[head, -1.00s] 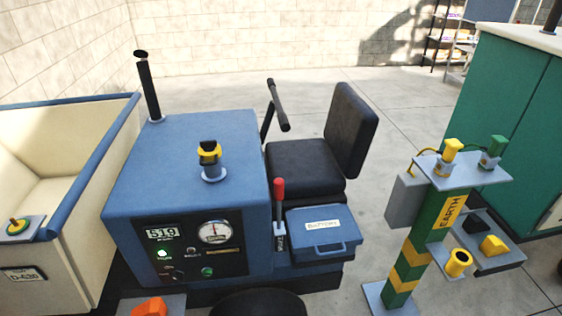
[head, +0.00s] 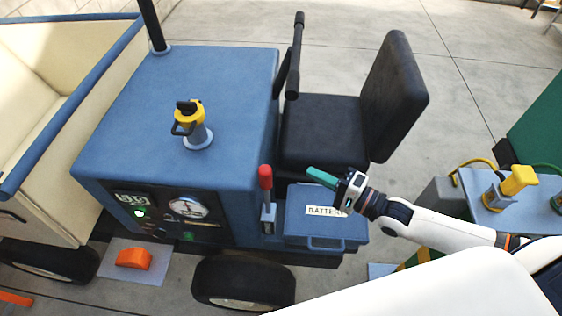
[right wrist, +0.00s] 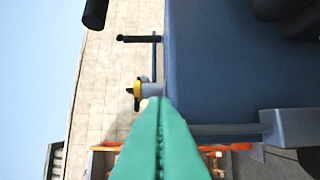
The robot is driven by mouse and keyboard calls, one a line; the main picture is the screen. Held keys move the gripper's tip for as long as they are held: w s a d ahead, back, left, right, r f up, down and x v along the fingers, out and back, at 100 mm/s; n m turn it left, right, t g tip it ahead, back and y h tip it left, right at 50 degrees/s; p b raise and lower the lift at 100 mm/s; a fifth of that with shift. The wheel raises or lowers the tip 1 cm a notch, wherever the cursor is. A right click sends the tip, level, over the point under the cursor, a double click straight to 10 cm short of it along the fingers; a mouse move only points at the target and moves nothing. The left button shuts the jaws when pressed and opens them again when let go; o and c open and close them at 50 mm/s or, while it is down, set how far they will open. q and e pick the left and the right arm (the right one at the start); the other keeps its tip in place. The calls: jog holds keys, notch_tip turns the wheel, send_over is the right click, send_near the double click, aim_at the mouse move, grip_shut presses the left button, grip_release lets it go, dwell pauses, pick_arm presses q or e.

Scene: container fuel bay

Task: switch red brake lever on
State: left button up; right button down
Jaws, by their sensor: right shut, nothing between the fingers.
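The red brake lever (head: 266,180) has a red knob on a grey shaft and stands upright in its slot at the right front edge of the blue vehicle body (head: 185,100). My right gripper (head: 310,170) has teal fingers, pressed together and empty. In the head view it is to the right of the red knob, above the battery box, apart from the lever. In the right wrist view the shut teal fingers (right wrist: 160,145) point toward the blue body; I cannot make out the lever there. My left gripper is not in view.
The blue battery box (head: 325,228) lies right of the lever, below my arm. A black seat (head: 322,130) and a dark handle bar (head: 296,55) are behind it. A yellow-black fitting (head: 190,118) stands on the body. A yellow-topped post (head: 518,180) is at the right.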

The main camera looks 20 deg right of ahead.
jog(key=p+x, duration=0.1)
jog(key=x, duration=0.9)
jog(key=s+a+p, duration=0.1)
jog(key=s+a, duration=0.1)
jog(key=s, duration=0.1)
jog(key=shift+s+p, duration=0.25)
jog(key=shift+p, duration=0.15)
jog(key=shift+s, duration=0.1)
jog(key=s+a+f+n+y+b, duration=0.1)
jog(key=s+a+n+b, duration=0.1)
jog(key=s, duration=0.3)
jog(key=s+a+f+n+t+y+b, duration=0.1)
jog(key=s+a+n+y+b, duration=0.1)
jog(key=s+n, duration=0.3)
jog(key=shift+s+a+f, duration=0.3)
jog(key=shift+f, duration=0.05)
